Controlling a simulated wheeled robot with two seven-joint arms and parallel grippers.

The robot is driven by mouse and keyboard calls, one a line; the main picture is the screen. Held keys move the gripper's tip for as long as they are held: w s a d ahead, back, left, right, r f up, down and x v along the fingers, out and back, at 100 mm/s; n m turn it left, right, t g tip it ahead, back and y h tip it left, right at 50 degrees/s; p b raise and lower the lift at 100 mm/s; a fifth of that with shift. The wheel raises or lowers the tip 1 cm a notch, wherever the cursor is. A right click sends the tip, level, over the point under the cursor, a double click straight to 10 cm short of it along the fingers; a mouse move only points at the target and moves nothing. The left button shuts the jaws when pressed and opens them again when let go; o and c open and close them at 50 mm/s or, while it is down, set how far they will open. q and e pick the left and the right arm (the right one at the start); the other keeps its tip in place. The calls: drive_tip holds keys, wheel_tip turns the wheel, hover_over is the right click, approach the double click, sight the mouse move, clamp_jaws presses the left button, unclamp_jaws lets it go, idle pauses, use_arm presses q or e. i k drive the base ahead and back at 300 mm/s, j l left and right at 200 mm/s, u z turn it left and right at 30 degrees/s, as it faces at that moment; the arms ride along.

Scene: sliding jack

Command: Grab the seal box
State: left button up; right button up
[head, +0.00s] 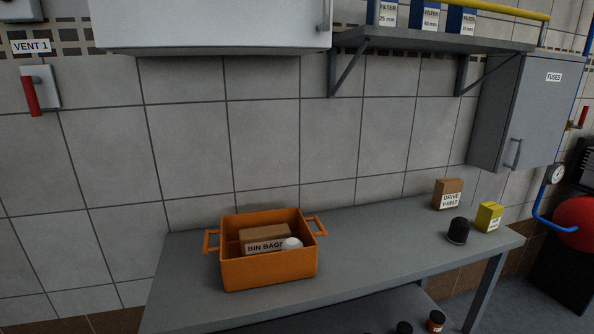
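A small yellow box (489,217) stands upright near the right end of the grey workbench (370,262). Its white label is too small to read, so I cannot tell for sure that it is the seal box. No other box in view shows a readable seal label. Neither of my grippers shows in the head view.
A black cylinder (458,231) and a brown drive V-belt box (448,194) stand close left of the yellow box. An orange crate (268,270) holds a bin bags box (265,238) and a white round thing (291,244). The bench between is clear. A shelf (430,42) hangs above.

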sight(489, 214)
drive_tip(key=z, duration=1.25)
